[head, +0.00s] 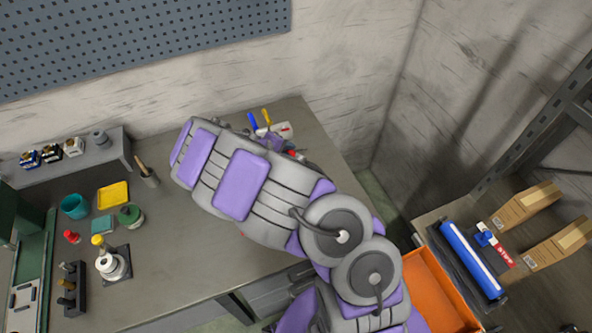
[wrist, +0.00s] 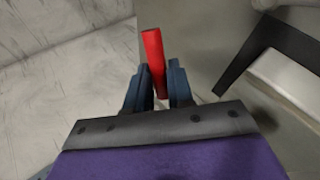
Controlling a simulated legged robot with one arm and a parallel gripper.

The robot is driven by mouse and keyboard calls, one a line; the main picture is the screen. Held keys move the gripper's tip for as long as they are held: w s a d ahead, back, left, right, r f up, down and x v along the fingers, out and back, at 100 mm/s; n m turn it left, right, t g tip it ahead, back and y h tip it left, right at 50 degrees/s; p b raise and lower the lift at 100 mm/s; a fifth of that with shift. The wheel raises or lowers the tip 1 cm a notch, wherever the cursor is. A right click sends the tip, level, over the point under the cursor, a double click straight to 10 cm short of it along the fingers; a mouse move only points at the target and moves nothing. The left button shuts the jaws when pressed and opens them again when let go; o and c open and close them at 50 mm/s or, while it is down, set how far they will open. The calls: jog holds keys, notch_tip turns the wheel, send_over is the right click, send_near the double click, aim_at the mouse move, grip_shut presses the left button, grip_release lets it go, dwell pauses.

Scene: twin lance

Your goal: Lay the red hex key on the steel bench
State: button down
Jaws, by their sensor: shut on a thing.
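In the wrist view the red hex key (wrist: 153,58) is held between the two dark blue fingers of my gripper (wrist: 157,78). In the head view my arm reaches over the steel bench (head: 190,255) and hides my gripper and most of the key. A small red patch shows by the arm's far side, but I cannot tell what it belongs to. I cannot tell whether the key touches the bench.
A blue-handled tool (head: 252,123) and a yellow-handled tool (head: 266,117) stand near the bench's back right. The front middle bench looks clear.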

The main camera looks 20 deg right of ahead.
jog(key=shift+a+f+b, duration=0.2)
jog(key=shift+f+b, duration=0.6)
jog(key=shift+f, duration=0.5)
jog(key=shift+d, duration=0.1)
jog(key=c, duration=1.1)
grip_release()
jog(key=shift+c, duration=0.2)
jog(key=shift+r, duration=0.1)
jog(key=shift+p+v, duration=1.6)
jog(key=shift+v, duration=2.4)
